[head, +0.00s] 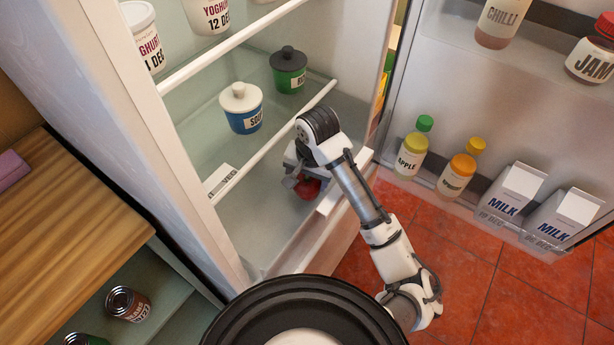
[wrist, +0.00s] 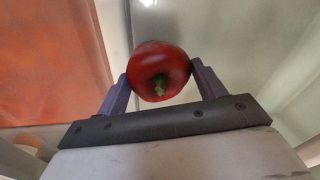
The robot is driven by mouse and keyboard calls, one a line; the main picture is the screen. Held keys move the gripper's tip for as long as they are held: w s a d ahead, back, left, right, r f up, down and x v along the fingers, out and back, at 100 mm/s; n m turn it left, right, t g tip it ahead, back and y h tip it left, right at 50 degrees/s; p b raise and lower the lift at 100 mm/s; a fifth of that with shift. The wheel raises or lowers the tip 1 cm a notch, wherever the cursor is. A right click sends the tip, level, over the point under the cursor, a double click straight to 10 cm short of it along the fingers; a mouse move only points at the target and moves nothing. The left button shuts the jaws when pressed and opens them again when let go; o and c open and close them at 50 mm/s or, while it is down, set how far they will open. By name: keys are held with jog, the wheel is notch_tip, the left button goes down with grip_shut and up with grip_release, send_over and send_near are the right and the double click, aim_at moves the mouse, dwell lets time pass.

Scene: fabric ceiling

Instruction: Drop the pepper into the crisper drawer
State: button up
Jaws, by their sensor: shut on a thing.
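A red pepper (wrist: 158,66) with a green stem is held between the two fingers of my gripper (wrist: 160,82) in the wrist view. In the head view the pepper (head: 307,188) shows below my gripper (head: 303,180), partly hidden by it. My gripper is inside the lower part of the open fridge. The crisper drawer (head: 335,193) appears as the pale compartment under the shelf marked "VEG", with its front edge to the right of my gripper. I cannot tell how high the pepper is above the drawer floor.
A blue soup tub (head: 243,121) and a green tub (head: 288,82) stand on the shelf above. The open fridge door on the right holds an apple bottle (head: 411,158), an orange-capped bottle (head: 457,171) and milk cartons (head: 516,188). A wooden counter (head: 62,213) is at left.

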aim_at(311, 183)
jog(key=shift+f+b, duration=0.4)
jog(key=shift+f, duration=0.2)
jog(key=o, duration=1)
jog(key=shift+r, duration=0.15)
notch_tip(311, 183, up, 13)
jog(key=s+d+p, duration=0.1)
jog(key=p, duration=0.1)
jog(key=shift+s+p, duration=0.35)
jog(key=shift+p, duration=0.05)
jog(key=shift+w, duration=0.1)
